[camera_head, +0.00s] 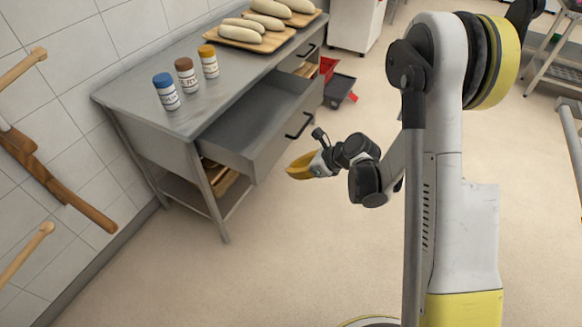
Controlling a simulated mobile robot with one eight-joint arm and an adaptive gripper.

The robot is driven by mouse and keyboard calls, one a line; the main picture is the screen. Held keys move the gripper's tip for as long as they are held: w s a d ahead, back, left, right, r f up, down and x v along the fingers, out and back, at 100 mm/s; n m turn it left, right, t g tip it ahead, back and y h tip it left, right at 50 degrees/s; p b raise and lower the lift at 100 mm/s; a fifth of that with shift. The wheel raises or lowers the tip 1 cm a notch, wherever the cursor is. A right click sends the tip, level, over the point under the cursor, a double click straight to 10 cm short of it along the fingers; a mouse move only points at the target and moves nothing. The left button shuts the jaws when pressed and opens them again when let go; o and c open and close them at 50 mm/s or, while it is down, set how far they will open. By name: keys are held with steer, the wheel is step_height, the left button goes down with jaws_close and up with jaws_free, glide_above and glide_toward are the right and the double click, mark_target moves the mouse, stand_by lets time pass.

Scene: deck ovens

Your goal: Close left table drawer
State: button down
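The grey metal table (135,98) stands against the tiled wall at the left. Its left drawer (243,132) is pulled far out and looks empty inside. The drawer's dark bar handle (298,126) is on its front face. My gripper (292,170) has yellow fingers and is in front of the drawer, below and near the handle, apparently apart from it. The fingers overlap in this view, so their opening cannot be told. I see nothing held in them.
Three jars with blue (165,90), brown (186,77) and yellow (208,62) lids stand on the tabletop. Wooden boards (284,38) with pale loaves lie behind them. A red and black bin (338,88) is on the floor beyond the drawer. The floor (240,275) in front is clear.

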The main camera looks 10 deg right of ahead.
mark_target(263, 170)
steer(key=b+x, duration=0.1)
steer(key=x, duration=0.2)
steer(key=b+x, duration=0.1)
steer(key=x, duration=0.2)
steer(key=a+r+b+x, duration=0.1)
steer(key=x, duration=0.2)
steer(key=shift+w+a+b, duration=0.1)
steer(key=shift+w+b, duration=0.2)
steer(key=shift+w, duration=0.15)
steer(key=shift+w+a+r, duration=0.1)
steer(key=shift+w+a, duration=0.3)
steer(key=shift+a, duration=0.1)
